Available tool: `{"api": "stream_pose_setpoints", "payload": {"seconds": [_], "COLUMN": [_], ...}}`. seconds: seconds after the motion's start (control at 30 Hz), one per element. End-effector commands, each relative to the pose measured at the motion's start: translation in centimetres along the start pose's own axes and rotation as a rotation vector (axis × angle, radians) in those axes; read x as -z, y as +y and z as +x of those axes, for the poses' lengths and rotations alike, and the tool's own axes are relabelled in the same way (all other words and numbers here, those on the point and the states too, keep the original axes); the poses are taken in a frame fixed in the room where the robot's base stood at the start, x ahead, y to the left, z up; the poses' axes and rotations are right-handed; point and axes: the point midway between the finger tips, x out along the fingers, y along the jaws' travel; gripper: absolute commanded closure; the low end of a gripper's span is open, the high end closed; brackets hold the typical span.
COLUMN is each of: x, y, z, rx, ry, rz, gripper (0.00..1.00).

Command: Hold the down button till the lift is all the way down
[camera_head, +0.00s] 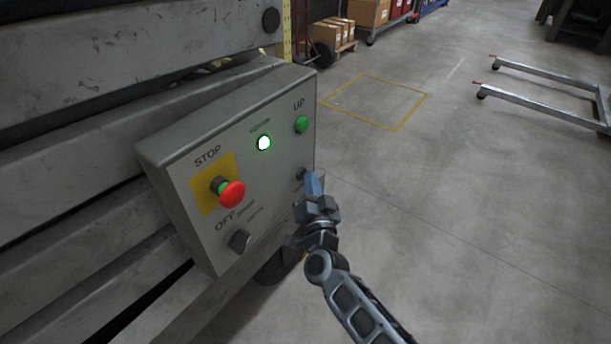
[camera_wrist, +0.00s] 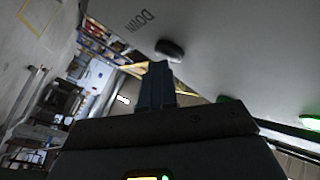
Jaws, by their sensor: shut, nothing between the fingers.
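The grey control box (camera_head: 180,160) is fixed to the side of the lift (camera_head: 60,190). The dark down button (camera_head: 301,174) sits low on the right of its face, below the green UP button (camera_head: 302,125). My gripper (camera_head: 313,185) is shut, with its fingertips close to the down button. In the wrist view the down button (camera_wrist: 169,50), beside the word DOWN, is just past the fingertips (camera_wrist: 160,68). I cannot tell whether they touch it. The lift's height is not clear from these views.
A red STOP knob (camera_head: 232,193) and a black selector knob (camera_head: 239,240) stick out on the box. A white lamp (camera_head: 263,143) with a green rim is lit. A trolley frame (camera_head: 545,92) stands at right. The floor between is clear around a yellow marked square (camera_head: 397,128).

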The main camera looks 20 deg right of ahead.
Motion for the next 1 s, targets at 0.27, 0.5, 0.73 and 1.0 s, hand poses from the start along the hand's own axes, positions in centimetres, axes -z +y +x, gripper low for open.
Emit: {"api": "stream_pose_setpoints", "payload": {"seconds": [0.27, 0.5, 0.73, 1.0], "x": [-0.02, -0.02, -0.02, 0.26], "y": [-0.08, -0.08, -0.08, 0.29], "z": [0.01, 0.01, 0.01, -0.55], "rx": [0.002, 0.002, 0.002, 0.001], "ry": [-0.001, -0.001, -0.001, -0.002], "rz": [0.0, 0.0, 0.0, 0.0], "gripper": [1.0, 1.0, 1.0, 1.0]}}
